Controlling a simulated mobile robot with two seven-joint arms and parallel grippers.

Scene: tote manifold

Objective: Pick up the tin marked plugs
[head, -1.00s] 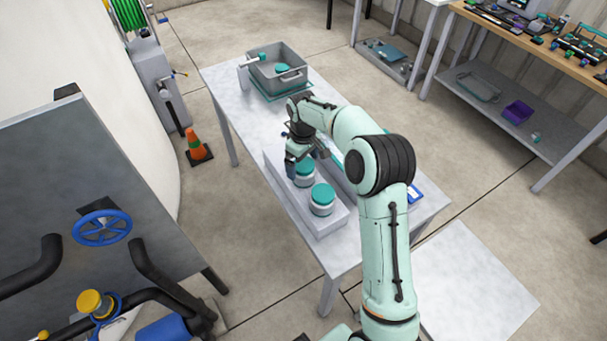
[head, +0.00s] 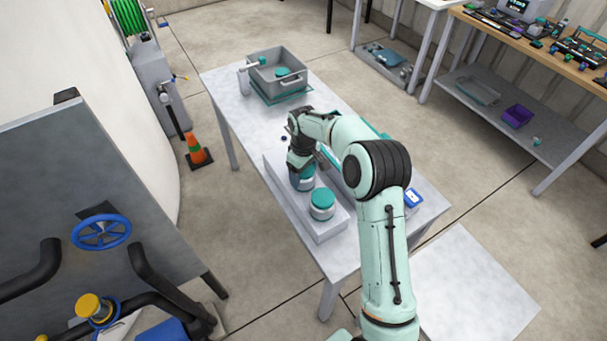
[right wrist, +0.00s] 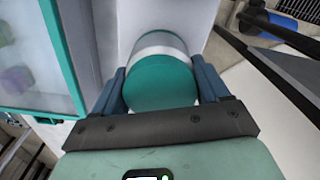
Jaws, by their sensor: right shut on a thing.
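A white tin with a teal lid sits on the pale raised block (head: 328,229) on the table. My right gripper (head: 302,183) is down over this tin and shut on it. In the right wrist view the tin (right wrist: 160,82) lies between the two blue fingers of the gripper (right wrist: 161,88). A second tin (head: 322,203) with a teal lid stands on the block, nearer the front. No label is readable on either tin, so I cannot tell which is marked plugs. My left gripper is not in view.
A grey tote (head: 277,73) with a teal-lidded thing inside stands at the table's far end. A blue-and-white item (head: 413,198) lies near the right edge. An orange cone (head: 197,149) stands on the floor left of the table (head: 235,107).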

